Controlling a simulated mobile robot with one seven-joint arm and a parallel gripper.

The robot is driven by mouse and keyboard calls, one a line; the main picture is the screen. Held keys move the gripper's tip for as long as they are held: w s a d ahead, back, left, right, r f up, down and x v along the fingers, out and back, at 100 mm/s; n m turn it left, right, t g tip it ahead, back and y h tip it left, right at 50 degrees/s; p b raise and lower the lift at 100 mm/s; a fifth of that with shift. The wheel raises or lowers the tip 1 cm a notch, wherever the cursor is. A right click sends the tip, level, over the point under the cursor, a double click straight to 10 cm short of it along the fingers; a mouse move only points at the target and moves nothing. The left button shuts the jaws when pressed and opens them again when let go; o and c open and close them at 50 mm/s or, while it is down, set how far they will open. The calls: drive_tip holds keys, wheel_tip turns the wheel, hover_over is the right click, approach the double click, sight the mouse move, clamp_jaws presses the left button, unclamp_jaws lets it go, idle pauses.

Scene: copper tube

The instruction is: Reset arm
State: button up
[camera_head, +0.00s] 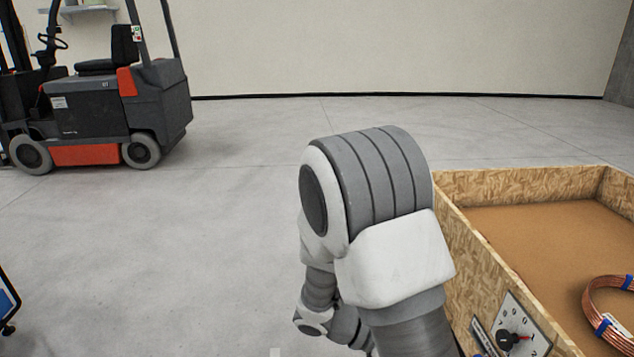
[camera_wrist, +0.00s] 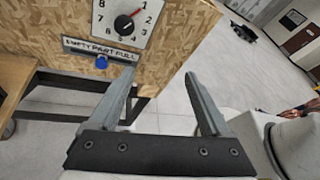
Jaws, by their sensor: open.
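My gripper (camera_wrist: 160,102) shows in the wrist view with its two grey fingers spread apart and nothing between them. It points toward the side of a chipboard crate (camera_wrist: 185,45), apart from it. In the head view my arm is folded, and the gripper itself is hidden behind the arm. The crate (camera_head: 455,240) stands at the right there, just beside my arm. A coil of copper tube (camera_head: 590,305) with blue ties lies inside it, cut off by the picture's right edge.
A forklift (camera_head: 100,100) stands at the back left. The floor (camera_head: 230,230) left of my arm is clear.

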drive_tip(key=s+a+r+m+t+y, duration=0.3)
drive_tip(key=r+m+y, duration=0.4)
drive_tip(key=m, duration=0.3)
drive_tip(key=s+a+r+m+t+y, duration=0.4)
drive_tip(key=r+m+y, duration=0.3)
drive_tip(key=r+m, duration=0.3)
drive_tip(key=shift+s+t, duration=0.7)
